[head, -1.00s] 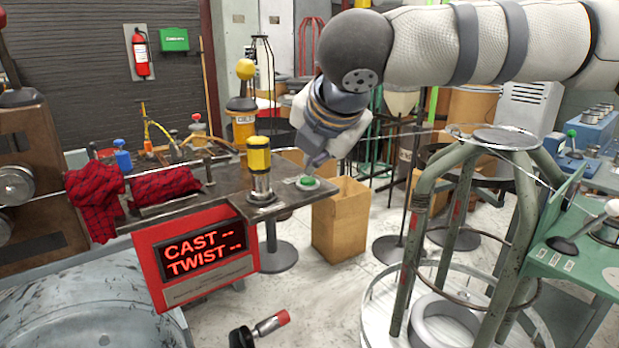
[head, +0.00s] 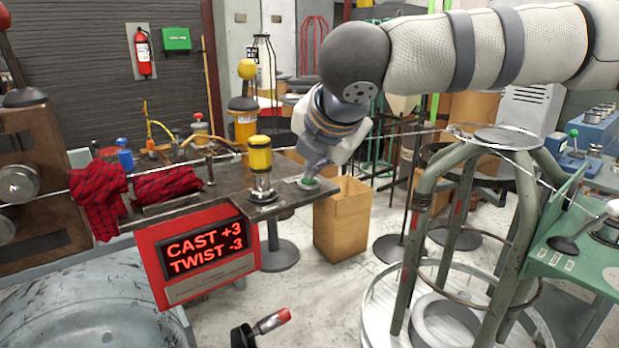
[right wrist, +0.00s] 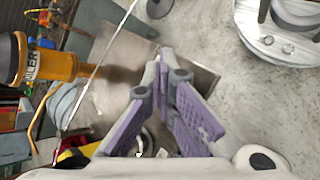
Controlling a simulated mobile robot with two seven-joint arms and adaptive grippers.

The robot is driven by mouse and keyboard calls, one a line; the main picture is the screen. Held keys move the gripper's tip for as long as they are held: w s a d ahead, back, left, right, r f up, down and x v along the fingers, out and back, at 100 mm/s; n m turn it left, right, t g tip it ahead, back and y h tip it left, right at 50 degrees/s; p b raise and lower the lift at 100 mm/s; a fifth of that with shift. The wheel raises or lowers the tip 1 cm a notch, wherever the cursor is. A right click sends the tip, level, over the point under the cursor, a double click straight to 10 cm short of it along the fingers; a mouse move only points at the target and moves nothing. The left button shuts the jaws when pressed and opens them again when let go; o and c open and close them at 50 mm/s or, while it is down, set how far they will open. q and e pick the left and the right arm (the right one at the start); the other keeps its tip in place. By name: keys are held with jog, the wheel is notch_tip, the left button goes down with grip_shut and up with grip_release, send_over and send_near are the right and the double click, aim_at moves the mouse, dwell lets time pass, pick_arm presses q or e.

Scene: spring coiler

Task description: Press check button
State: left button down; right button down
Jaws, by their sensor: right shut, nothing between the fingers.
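The green check button (head: 308,183) sits in a pale plate at the right end of the dark workbench (head: 225,190). My right gripper (head: 311,174) is shut and empty, its tips pointing down at the button. The tips appear to touch it or hover just above; I cannot tell which. In the right wrist view the purple-padded fingers (right wrist: 163,60) are closed together, and I cannot make out the button. A red display box (head: 160,262) on the bench front reads "CAST +3" and "TWIST -3". My left gripper is not in view.
A yellow-topped metal post (head: 260,160) stands on the bench left of the button. A red plaid cloth (head: 97,195) lies farther left. A cardboard box (head: 340,225) stands on the floor below, and a green metal frame (head: 415,240) stands to the right.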

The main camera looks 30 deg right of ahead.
aim_at(315, 180)
jog(key=shift+r, duration=0.8)
jog(key=shift+r, duration=2.5)
